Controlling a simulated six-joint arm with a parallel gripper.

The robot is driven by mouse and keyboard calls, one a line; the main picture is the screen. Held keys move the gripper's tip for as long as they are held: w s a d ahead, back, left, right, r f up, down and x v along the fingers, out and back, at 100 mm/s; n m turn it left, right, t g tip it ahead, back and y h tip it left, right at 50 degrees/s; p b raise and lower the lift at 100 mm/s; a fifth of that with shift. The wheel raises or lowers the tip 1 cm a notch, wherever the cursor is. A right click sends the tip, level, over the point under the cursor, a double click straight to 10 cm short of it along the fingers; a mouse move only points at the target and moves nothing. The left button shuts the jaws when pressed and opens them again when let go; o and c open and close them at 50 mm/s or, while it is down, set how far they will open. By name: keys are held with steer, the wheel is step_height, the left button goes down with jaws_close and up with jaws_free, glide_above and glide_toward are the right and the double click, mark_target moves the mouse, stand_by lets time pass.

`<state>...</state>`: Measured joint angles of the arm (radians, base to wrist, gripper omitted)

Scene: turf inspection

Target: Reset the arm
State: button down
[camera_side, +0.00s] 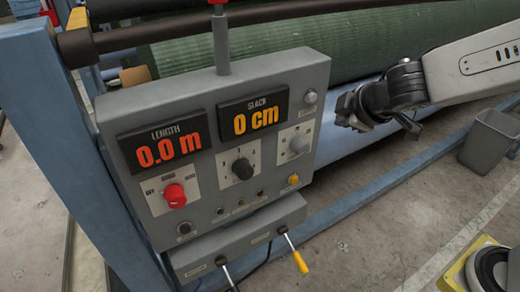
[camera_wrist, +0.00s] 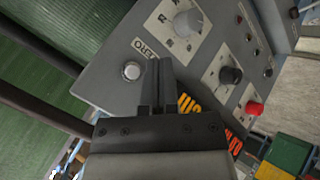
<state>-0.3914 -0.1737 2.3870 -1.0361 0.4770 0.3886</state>
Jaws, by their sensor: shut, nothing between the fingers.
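My gripper (camera_side: 350,112) is at the right of the grey control panel (camera_side: 215,85) in the side view, apart from it. In the wrist view my gripper (camera_wrist: 159,62) points at the panel with its two dark fingers together and nothing between them. The panel shows a length display (camera_side: 165,149) reading 0.0 m and a slack display (camera_side: 254,118) reading 0 cm. A silver button labelled ZERO (camera_wrist: 131,71) lies just left of the fingertips in the wrist view. It also shows at the panel's upper right in the side view (camera_side: 311,97).
A red knob (camera_side: 175,195), a black knob (camera_side: 242,168) and two levers (camera_side: 299,259) stick out of the panel. A green turf roll (camera_side: 300,45) lies behind. A blue frame post (camera_side: 60,120) stands left. A grey bin (camera_side: 488,142) stands at right.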

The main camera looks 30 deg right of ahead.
steer(key=s+d+f+m+g+y, duration=0.1)
steer(key=s+d+f+m+g, duration=0.2)
steer(key=f, duration=0.3)
steer(key=s+d+f+m+g, duration=0.3)
steer(key=s+d+f+m, duration=0.1)
steer(key=s+f+m, duration=0.1)
step_height(320, 180, down, 2)
steer(key=shift+s+d+f+m+y, duration=0.25)
steer(key=shift+m+y, duration=0.15)
steer(key=shift+m, duration=0.4)
